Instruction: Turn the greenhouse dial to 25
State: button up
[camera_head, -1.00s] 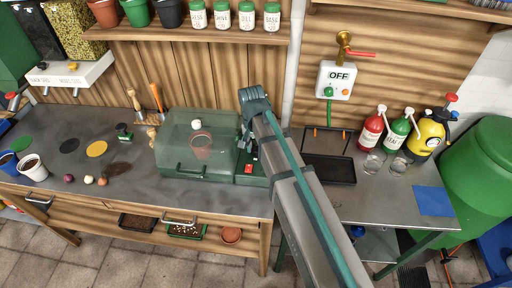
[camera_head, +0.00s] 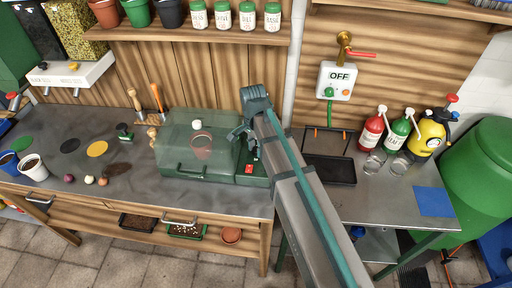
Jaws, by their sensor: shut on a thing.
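The greenhouse (camera_head: 197,160) is a clear green-tinted box on the grey bench, with a white knob (camera_head: 196,125) on its lid and a terracotta pot inside. At its right end is a green control box (camera_head: 252,181) with a small red display (camera_head: 249,169); its digits are too small to read. My gripper (camera_head: 243,143) reaches down at this control box, just above the display, and is shut on the dial. The dial is hidden behind the fingers and arm, so its setting cannot be seen.
My arm crosses the right side of the bench. A black tray (camera_head: 329,170) lies right of it. Red, green and yellow bottles stand farther right. A wall box (camera_head: 335,80) reads OFF. A shelf with jars (camera_head: 222,16) hangs above. Pots and coloured discs lie at left.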

aim_at(255, 148)
jog(key=o, duration=1.2)
jog(key=shift+c, duration=0.2)
notch_tip(255, 148, up, 12)
jog(key=shift+w+a, duration=0.25)
